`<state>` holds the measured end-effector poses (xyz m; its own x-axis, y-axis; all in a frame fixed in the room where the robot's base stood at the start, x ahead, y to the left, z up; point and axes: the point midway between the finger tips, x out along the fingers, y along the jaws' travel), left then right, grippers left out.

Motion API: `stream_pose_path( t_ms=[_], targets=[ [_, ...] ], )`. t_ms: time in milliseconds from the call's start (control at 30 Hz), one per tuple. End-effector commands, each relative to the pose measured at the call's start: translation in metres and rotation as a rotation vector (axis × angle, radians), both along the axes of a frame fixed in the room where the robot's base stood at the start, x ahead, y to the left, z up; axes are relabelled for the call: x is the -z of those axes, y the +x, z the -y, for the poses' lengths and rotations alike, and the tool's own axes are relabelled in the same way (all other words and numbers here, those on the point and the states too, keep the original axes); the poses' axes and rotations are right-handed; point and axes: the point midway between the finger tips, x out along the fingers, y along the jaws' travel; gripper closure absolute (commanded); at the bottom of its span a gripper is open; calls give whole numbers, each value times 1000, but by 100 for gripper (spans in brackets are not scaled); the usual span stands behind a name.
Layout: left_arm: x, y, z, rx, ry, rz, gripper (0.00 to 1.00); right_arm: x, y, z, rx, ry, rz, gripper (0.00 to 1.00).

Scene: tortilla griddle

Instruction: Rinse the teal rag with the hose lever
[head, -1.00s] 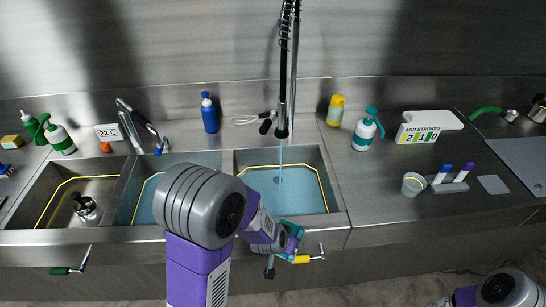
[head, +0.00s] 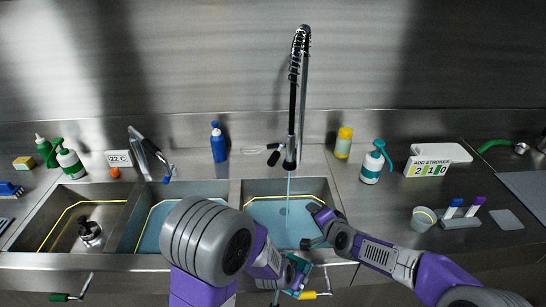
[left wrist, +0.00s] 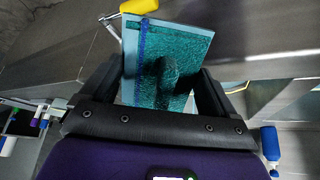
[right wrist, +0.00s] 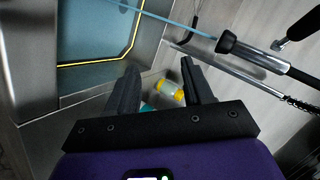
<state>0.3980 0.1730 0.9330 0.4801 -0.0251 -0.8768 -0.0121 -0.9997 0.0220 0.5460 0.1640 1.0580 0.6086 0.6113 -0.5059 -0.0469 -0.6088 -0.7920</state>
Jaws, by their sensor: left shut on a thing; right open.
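The teal rag (left wrist: 175,65) is folded flat between the fingers of my left gripper (left wrist: 163,85). In the head view the rag (head: 301,276) is at the front edge of the right basin, partly covered by my arm. The spring hose (head: 292,105) hangs over the right basin. A thin water stream (head: 288,188) runs from its nozzle (right wrist: 228,42). A black lever handle (head: 273,158) sits beside the nozzle. My right gripper (head: 308,226) is open and empty over the right part of that basin, apart from the nozzle.
The right basin (head: 262,182) holds bluish water, as does the middle one. A yellow-handled lever (head: 310,295) sticks out below the sink front near my left gripper. A yellow-capped bottle (head: 343,142) and a teal-topped spray bottle (head: 371,165) stand right of the hose.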

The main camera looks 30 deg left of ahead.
Motion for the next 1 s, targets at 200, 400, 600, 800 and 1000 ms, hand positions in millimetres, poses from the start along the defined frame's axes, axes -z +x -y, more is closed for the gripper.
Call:
stream_pose_path(
  t_ms=[200,400,600,800,1000],
  targets=[
    [0,0,0,0,0,0,50,-93,-6,-59,-20,158,65,49],
    [0,0,0,0,0,0,50,-140,-16,-85,-36,243,85,49],
    [0,0,0,0,0,0,50,-151,-16,-96,-40,266,88,49],
    [0,0,0,0,0,0,50,-143,-1,-115,-41,265,89,49],
    [0,0,0,0,0,0,50,-135,17,-136,-40,266,89,49]
  ],
)
